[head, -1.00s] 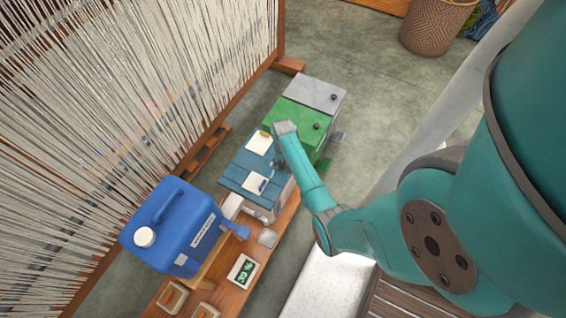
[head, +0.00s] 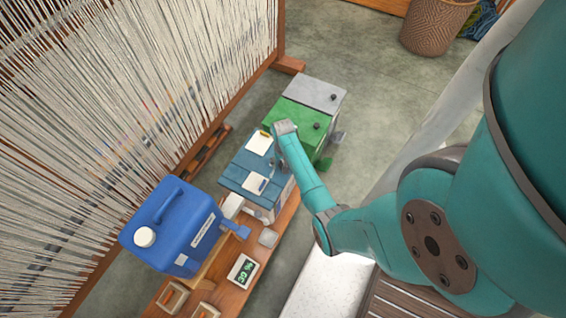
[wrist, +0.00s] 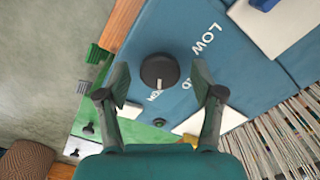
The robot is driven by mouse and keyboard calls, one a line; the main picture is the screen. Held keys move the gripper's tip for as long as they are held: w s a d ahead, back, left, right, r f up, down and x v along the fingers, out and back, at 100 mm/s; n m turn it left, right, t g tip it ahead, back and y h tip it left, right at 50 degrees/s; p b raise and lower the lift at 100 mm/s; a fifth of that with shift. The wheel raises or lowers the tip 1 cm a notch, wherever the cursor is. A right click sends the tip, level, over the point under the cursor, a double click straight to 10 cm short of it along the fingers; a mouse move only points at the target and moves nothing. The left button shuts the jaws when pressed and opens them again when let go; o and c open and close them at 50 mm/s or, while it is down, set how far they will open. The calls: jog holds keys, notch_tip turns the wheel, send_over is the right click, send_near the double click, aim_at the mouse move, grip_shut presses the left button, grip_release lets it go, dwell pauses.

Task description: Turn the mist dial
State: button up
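The mist dial (wrist: 159,71) is a round black knob with a white mark, on the blue panel (wrist: 170,30) in the wrist view. The mark points toward the bottom of the picture. The word LOW is readable near it; other lettering is partly hidden or unclear. My gripper (wrist: 160,78) is open, one finger on each side of the dial, with gaps to both; it holds nothing. In the head view the blue-topped box (head: 238,173) shows, but my arm hides the dial and most of my gripper.
A blue jug (head: 175,225) stands in front of the box. A small display (head: 243,270) sits on the wooden bench. Green (head: 300,125) and grey (head: 317,92) boxes stand behind. A loom with white threads (head: 120,100) fills the left. A basket (head: 435,25) is at the back.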

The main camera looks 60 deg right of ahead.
notch_tip(320, 180, up, 12)
dwell(0.8)
dwell(0.5)
